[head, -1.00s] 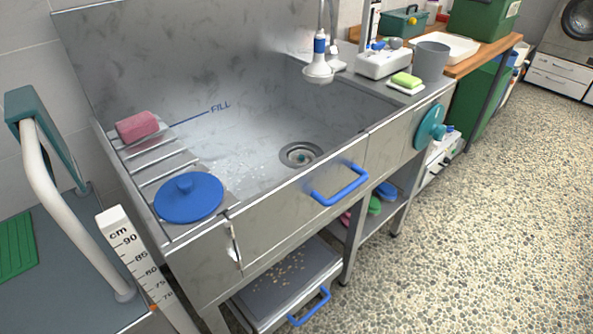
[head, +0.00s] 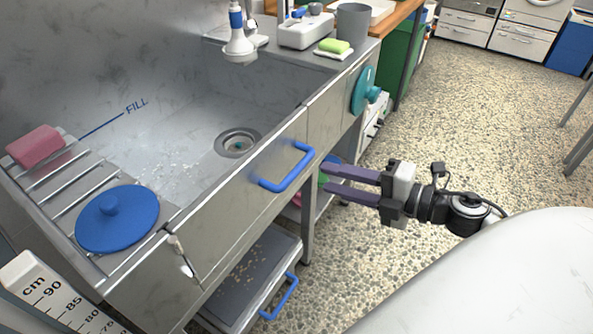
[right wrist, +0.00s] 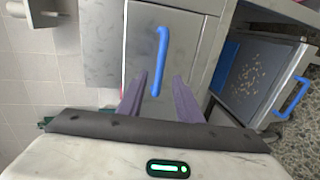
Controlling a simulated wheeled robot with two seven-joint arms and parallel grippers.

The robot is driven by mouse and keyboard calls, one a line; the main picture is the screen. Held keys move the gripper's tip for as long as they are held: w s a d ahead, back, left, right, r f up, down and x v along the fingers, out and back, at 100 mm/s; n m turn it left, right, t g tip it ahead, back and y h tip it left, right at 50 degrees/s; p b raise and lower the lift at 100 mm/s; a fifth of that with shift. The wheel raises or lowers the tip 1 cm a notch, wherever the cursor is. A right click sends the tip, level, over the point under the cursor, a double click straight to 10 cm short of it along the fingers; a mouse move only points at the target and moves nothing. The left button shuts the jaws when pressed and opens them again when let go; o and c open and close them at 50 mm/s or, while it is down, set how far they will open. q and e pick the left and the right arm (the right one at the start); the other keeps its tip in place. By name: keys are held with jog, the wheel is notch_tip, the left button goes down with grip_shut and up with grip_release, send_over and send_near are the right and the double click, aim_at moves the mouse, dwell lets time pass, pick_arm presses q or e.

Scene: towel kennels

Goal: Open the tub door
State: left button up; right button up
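The steel tub (head: 180,150) has a front door (head: 235,195) with a blue bar handle (head: 287,168). The door looks shut, flush with the tub front, and a latch (head: 182,256) sits at its left edge. My right gripper (head: 325,178) is open and empty, to the right of the handle, apart from it in the head view. In the right wrist view the blue handle (right wrist: 159,62) lies ahead, in line with the gap between the purple fingers (right wrist: 155,98). My left gripper is not in view.
A lower tray (head: 243,280) with its own blue handle (head: 278,298) stands under the tub. A blue lid (head: 118,218) and pink sponge (head: 36,147) rest on the left rack. Pebbled floor (head: 480,110) is clear to the right.

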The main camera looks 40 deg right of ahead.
aim_at(297, 166)
jog(key=b+x, duration=0.1)
jog(key=x, duration=0.8)
jog(key=shift+w+f, duration=0.1)
jog(key=shift+w, duration=0.3)
jog(key=shift+a, duration=0.1)
grip_shut()
